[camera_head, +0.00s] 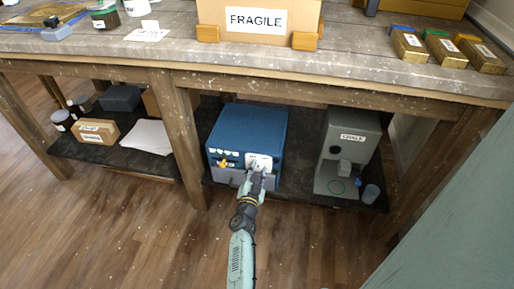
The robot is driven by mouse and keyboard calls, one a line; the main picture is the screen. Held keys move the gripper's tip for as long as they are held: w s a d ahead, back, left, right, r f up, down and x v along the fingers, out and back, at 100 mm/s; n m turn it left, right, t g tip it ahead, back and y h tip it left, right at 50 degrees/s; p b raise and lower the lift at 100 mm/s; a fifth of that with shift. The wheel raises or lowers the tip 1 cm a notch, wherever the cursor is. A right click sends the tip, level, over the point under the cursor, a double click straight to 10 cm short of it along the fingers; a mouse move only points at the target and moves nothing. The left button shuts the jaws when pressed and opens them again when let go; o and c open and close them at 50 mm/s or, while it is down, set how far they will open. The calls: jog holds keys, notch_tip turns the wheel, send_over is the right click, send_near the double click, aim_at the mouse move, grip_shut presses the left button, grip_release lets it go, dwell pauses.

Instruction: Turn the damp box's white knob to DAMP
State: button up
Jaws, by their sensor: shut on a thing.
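The damp box is a blue box with a grey lower front (247,134), standing on the dark lower shelf under the workbench. Its front has a white plate (264,158) at the right and an orange-yellow part (222,163) at the left, with small pale marks above it. My gripper (258,171) reaches up from below to the white plate and is shut there on the white knob, which its fingers mostly hide. The knob's pointing direction and the plate's lettering are too small or covered to read.
A grey machine (352,140) and a small grey cup (371,194) stand right of the box. A wooden bench leg (179,140) stands at its left. The bench top (170,58) overhangs the shelf. Wooden floor (130,240) in front is clear.

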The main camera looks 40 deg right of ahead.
aim_at(259, 154)
jog(key=shift+m+b, duration=0.35)
jog(key=shift+m, duration=1.65)
jog(key=shift+d, duration=0.1)
jog(key=shift+r, duration=0.1)
jog(key=o, duration=1.1)
jog(key=shift+o, duration=0.2)
jog(key=shift+r, duration=4.95)
